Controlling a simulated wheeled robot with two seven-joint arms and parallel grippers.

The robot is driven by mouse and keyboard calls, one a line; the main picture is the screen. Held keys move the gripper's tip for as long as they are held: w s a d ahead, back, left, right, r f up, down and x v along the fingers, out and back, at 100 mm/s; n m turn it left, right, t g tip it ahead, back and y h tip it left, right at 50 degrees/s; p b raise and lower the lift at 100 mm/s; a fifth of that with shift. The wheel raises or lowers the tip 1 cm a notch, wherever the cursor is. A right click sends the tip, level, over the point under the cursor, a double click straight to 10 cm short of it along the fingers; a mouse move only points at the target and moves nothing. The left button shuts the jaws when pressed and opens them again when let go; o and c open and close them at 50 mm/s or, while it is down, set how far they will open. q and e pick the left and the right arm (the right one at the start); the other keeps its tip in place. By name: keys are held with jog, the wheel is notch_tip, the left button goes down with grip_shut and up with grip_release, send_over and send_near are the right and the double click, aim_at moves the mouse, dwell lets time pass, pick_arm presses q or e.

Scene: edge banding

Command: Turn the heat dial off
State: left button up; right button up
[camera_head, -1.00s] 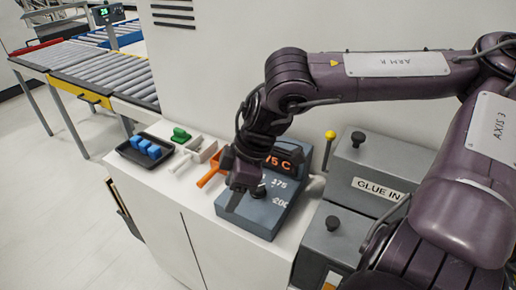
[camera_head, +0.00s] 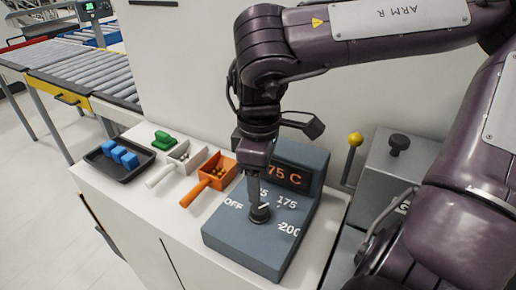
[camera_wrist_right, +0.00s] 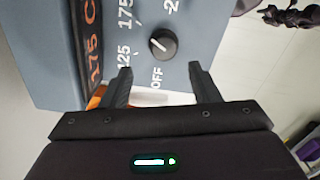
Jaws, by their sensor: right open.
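The heat dial (camera_head: 259,213) is a small dark knob on the sloped face of a blue-grey control box (camera_head: 240,240). Its surrounding labels include OFF, 175 and 200. In the right wrist view, the dial (camera_wrist_right: 163,44) has a white mark on its left side, toward the 125 and 175 labels. The orange display (camera_wrist_right: 91,40) reads 175 C. My right gripper (camera_head: 256,196) is over the dial, pointing down. In the wrist view, its open fingers (camera_wrist_right: 162,72) are spread either side of the dial's line, with the dial just beyond the tips. My left gripper is out of view.
Left of the box are an orange scoop (camera_head: 209,180) and a white scoop (camera_head: 176,163), both holding small pieces, a green object (camera_head: 164,140) and a black tray (camera_head: 103,162) with blue blocks. A yellow-knobbed lever (camera_head: 354,141) and grey housing stand right.

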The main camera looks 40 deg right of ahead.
aim_at(259, 208)
jog(key=f, duration=0.6)
jog(key=shift+s+a+p, duration=0.3)
jog(key=shift+s+p, duration=0.05)
jog(key=shift+d+f, duration=0.1)
jog(key=shift+f, duration=0.25)
jog(key=shift+w+f, duration=0.15)
jog(key=shift+c, duration=0.4)
jog(key=c, duration=0.9)
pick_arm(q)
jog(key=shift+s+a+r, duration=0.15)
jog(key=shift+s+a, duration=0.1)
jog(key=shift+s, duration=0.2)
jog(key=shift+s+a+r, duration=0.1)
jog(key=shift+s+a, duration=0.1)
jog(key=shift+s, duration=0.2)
